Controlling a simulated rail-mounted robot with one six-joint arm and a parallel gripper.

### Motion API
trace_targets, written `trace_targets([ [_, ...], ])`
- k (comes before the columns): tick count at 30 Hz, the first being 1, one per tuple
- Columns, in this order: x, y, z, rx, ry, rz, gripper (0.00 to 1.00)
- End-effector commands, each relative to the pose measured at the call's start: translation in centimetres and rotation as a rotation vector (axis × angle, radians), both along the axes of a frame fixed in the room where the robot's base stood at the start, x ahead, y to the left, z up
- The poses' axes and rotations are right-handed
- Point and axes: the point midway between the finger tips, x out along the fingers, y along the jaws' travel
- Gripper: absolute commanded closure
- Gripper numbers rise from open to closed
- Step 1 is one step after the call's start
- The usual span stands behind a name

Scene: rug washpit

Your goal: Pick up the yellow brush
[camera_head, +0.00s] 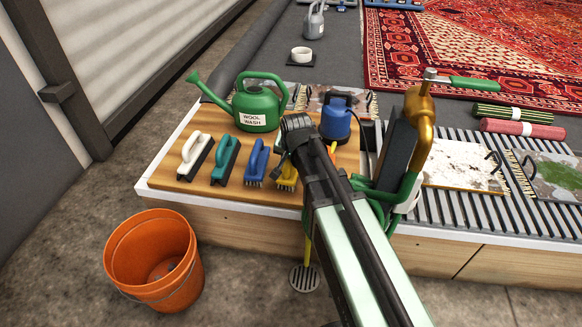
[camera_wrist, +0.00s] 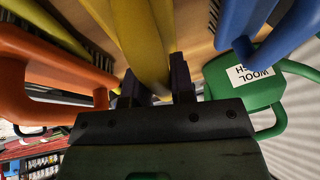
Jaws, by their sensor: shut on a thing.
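My gripper is shut on this handle. The brush appears to be at board level; whether it touches the board cannot be told.
A blue brush (camera_head: 257,160) stands close on the left, then teal (camera_head: 226,158) and white (camera_head: 195,152) ones. A green watering can (camera_head: 258,108) and a blue container (camera_head: 337,118) stand behind. An orange bucket (camera_head: 122,252) is on the floor.

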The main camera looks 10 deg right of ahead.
Motion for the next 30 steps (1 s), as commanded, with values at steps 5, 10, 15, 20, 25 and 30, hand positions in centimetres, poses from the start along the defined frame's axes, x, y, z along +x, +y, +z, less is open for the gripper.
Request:
trace_targets([
  [5, 0.0, 0.0, 0.0, 0.0, 0.0, 0.0, 1.0],
  [10, 0.0, 0.0, 0.9, 0.0, 0.0, 0.0, 1.0],
  [15, 0.0, 0.0, 3.4, 0.0, 0.0, 0.0, 1.0],
  [20, 0.0, 0.0, 8.2, 0.0, 0.0, 0.0, 1.0],
  [25, 0.0, 0.0, 14.8, 0.0, 0.0, 0.0, 1.0],
  [30, 0.0, 0.0, 19.1, 0.0, 0.0, 0.0, 1.0],
])
